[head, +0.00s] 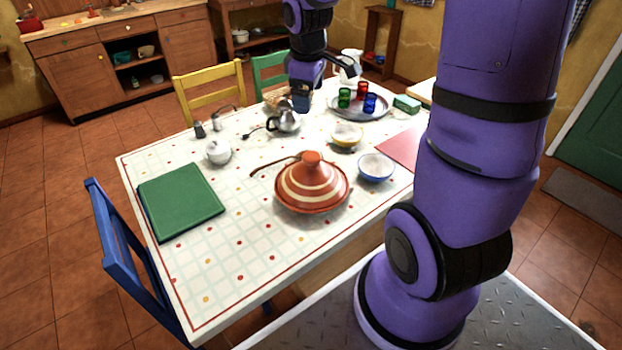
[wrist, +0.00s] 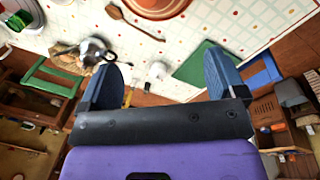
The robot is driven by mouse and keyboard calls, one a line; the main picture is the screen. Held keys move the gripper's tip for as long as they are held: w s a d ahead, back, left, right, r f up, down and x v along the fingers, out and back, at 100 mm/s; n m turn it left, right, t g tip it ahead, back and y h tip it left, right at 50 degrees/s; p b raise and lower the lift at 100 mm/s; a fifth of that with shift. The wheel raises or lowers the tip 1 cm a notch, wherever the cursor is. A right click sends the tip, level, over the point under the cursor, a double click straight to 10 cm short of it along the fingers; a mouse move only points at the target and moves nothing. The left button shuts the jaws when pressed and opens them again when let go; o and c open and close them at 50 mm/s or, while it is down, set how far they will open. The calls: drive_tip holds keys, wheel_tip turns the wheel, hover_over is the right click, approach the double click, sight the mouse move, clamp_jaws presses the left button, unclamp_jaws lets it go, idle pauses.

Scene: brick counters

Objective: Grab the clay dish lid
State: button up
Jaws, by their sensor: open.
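The clay dish (head: 300,206) stands on the table with its cone-shaped, orange and cream banded lid (head: 312,180) seated on it. In the wrist view only part of the orange clay piece (wrist: 160,6) shows, cut off at the top edge. My gripper (head: 325,83) is open and empty, up over the far side of the table near the metal teapot, well apart from the lid. In the wrist view my gripper's two blue fingers (wrist: 161,58) are spread wide with nothing between them.
A wooden spoon (head: 272,167) lies just left of the dish, and a blue-rimmed bowl (head: 376,168) stands to its right. The table's front left is clear beside a green board (head: 180,200).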

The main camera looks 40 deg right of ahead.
sight(312, 155)
drive_tip(key=w+d+f+n, duration=0.1)
drive_tip(key=f, duration=0.5)
drive_tip(key=w+d+f+n, duration=0.1)
drive_tip(key=w+d+f, duration=0.1)
drive_tip(key=f, duration=0.4)
drive_tip(key=w+d+f+n+g+y, duration=0.1)
drive_tip(key=f, duration=0.6)
drive_tip(key=shift+w+d, duration=0.15)
drive_tip(key=shift+d, duration=0.05)
drive_tip(key=shift+w+d+f, duration=0.1)
drive_tip(key=shift+w+f, duration=0.05)
drive_tip(key=shift+f, duration=1.15)
drive_tip(key=shift+w+f, duration=0.15)
drive_tip(key=shift+f, duration=1.15)
drive_tip(key=shift+c, duration=0.2)
clamp_jaws()
